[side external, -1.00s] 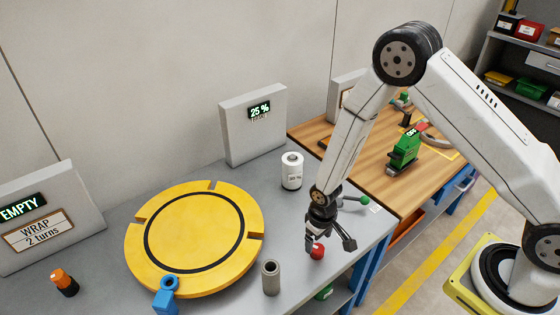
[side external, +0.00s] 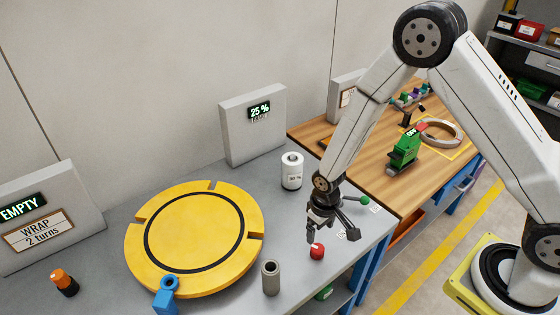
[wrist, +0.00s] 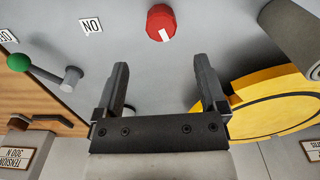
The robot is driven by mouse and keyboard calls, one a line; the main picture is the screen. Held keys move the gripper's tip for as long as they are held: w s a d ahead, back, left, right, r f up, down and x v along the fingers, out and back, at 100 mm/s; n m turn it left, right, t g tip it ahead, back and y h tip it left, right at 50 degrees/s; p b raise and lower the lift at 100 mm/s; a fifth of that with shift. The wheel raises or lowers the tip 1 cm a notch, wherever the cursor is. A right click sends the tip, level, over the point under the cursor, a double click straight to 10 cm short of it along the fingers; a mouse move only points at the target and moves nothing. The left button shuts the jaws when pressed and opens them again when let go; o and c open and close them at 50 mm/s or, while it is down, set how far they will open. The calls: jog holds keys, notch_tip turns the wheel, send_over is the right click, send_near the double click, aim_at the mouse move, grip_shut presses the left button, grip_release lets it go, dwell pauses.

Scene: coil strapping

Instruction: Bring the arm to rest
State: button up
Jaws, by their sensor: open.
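My gripper (side external: 322,219) hangs above the right part of the grey table, close to a red knob (side external: 317,251). In the wrist view my gripper (wrist: 162,85) has its two fingers spread apart with nothing between them. The red knob (wrist: 160,23), with a white mark, lies beyond the fingertips and apart from them. A green-tipped lever (side external: 362,201) is just right of the gripper, and it also shows in the wrist view (wrist: 20,62) near an "ON" label (wrist: 91,26).
A yellow turntable (side external: 195,236) fills the table's middle. A grey cylinder (side external: 271,277), a white roll (side external: 292,171) and a blue fitting (side external: 166,298) stand around it. A green tool (side external: 404,152) and a ring (side external: 441,133) are on the wooden bench (side external: 375,188).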

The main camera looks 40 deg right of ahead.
jog(key=s+d+r+t, duration=0.1)
jog(key=s+d+r, duration=0.1)
jog(key=r, duration=0.4)
jog(key=s+d+r, duration=0.2)
jog(key=s+r, duration=0.1)
jog(key=r, duration=0.3)
jog(key=s+d+r+m+t, duration=0.1)
jog(key=s+d+r, duration=0.1)
jog(key=r, duration=0.4)
jog(key=shift+s+d+t, duration=0.3)
jog(key=shift+s+d, duration=0.1)
jog(key=shift+s, duration=0.35)
jog(key=shift+w, duration=0.1)
jog(key=w+a+f+n+g, duration=0.1)
jog(key=w+a+f+n, duration=0.1)
jog(key=f, duration=0.4)
jog(key=w+a+f+n, duration=0.2)
jog(key=w+f+n, duration=0.1)
jog(key=f, duration=0.3)
jog(key=w+a+f+n+g, duration=0.1)
jog(key=w+a+f+n, duration=0.2)
jog(key=f, duration=0.3)
jog(key=shift+f+g, duration=0.3)
jog(key=shift+f, duration=0.2)
